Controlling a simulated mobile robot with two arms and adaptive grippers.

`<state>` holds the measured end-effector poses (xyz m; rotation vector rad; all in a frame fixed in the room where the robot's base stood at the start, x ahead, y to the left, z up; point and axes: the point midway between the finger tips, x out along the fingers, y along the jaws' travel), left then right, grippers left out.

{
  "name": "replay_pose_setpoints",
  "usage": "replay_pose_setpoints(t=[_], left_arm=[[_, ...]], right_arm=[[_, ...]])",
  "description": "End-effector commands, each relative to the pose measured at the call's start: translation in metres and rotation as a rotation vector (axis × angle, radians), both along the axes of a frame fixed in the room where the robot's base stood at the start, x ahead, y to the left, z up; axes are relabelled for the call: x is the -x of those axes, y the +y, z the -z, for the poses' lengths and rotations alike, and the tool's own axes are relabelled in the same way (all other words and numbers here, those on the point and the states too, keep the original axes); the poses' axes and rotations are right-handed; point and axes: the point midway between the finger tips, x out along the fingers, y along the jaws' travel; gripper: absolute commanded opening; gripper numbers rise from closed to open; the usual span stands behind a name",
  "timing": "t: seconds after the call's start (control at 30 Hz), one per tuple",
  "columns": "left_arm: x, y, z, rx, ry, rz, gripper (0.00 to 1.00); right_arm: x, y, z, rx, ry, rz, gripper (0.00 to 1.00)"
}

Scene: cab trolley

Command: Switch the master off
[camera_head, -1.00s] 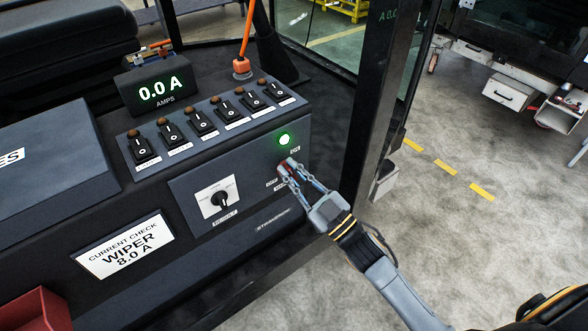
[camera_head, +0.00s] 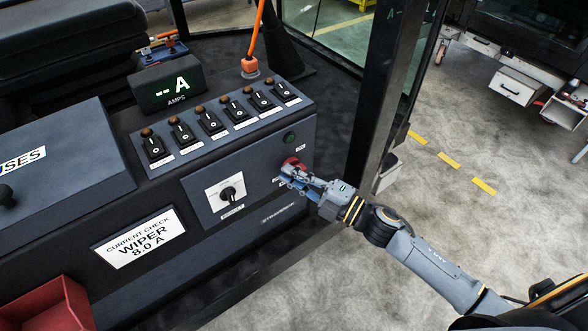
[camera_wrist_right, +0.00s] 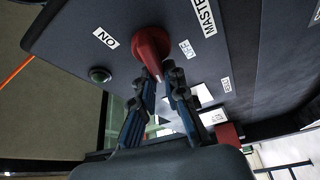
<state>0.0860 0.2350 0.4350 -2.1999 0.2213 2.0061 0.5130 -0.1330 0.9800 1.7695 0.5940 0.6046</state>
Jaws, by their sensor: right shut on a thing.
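The red master knob (camera_head: 291,163) sits on the front face of the dark panel, below the row of rocker switches. In the right wrist view, the knob (camera_wrist_right: 150,44) lies between an ON label (camera_wrist_right: 105,38) and an OFF label (camera_wrist_right: 187,48), with a MASTER label (camera_wrist_right: 205,17) beside it. My right gripper (camera_head: 287,176) is shut on the knob's narrow end, which its fingertips (camera_wrist_right: 165,75) partly hide. The round green lamp (camera_head: 290,137) above the knob is dark. The amps display (camera_head: 166,85) reads "-- A". My left gripper is not in view.
Several rocker switches (camera_head: 210,120) line the panel top. A black rotary selector (camera_head: 231,193) is left of the knob. A wiper current-check card (camera_head: 138,238) and a red bin (camera_head: 50,308) are at the lower left. A dark cab post (camera_head: 377,95) stands close behind my right gripper.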

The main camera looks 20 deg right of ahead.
Motion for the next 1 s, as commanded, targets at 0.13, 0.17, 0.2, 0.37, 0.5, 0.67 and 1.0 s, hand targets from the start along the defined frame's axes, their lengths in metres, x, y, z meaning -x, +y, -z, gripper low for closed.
replay_pose_setpoints(t=[0.13, 0.17, 0.2, 0.37, 0.5, 0.67, 1.0], left_arm=[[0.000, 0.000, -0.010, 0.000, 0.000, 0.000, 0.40], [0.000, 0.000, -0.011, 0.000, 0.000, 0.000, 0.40], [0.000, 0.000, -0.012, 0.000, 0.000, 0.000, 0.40], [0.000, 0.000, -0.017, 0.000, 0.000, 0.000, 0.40], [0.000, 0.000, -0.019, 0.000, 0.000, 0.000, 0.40], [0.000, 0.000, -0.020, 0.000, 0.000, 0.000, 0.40], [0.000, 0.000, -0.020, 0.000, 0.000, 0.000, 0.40]], right_arm=[[0.000, -0.001, 0.001, 0.104, -0.033, 0.002, 0.00], [0.000, -0.001, 0.001, 0.121, -0.039, 0.002, 0.00], [0.000, -0.001, 0.002, 0.142, -0.047, 0.002, 0.00], [0.000, 0.000, 0.004, 0.212, -0.073, 0.002, 0.00], [0.000, -0.001, 0.006, 0.251, -0.087, 0.003, 0.00], [0.000, 0.000, 0.007, 0.271, -0.094, 0.002, 0.00], [0.000, 0.000, 0.007, 0.276, -0.096, 0.002, 0.00]])
